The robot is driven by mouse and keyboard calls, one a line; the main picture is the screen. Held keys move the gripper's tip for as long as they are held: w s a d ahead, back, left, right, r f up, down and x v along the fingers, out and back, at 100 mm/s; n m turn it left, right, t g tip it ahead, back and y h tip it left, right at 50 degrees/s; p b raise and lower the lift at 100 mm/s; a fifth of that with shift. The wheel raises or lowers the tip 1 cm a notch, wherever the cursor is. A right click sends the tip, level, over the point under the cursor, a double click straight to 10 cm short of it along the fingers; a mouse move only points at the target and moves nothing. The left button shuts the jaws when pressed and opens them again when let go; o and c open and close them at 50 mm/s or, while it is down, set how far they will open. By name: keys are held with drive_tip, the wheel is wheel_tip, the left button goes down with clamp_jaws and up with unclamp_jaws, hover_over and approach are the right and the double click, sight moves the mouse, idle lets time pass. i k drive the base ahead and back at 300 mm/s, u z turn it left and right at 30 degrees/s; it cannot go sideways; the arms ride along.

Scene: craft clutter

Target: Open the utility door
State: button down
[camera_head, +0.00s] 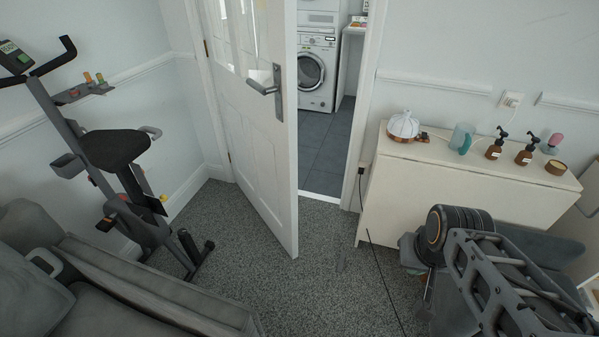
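The white utility door (262,150) stands partly open, swung into this room from hinges on its left side. It has glass panes at the top and a grey lever handle (268,82) near its free edge. The doorway gap to its right shows a tiled floor (335,140) and a white washing machine (317,70). Part of my arm fills the lower right, well apart from the door and its handle. I cannot make out my gripper's fingers in this view.
An exercise bike (125,150) stands left of the door, with a grey sofa (120,285) in front. A cream cabinet (450,190) right of the doorway holds bottles and a mug. A dark cable hangs to the floor beside it. Grey carpet (315,235) before the door is mostly clear.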

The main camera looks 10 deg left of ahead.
sight(257, 104)
drive_tip(key=z, duration=0.05)
drive_tip(key=i, duration=0.35)
drive_tip(key=u, duration=0.75)
drive_tip(key=i, duration=0.75)
drive_tip(key=u, duration=0.65)
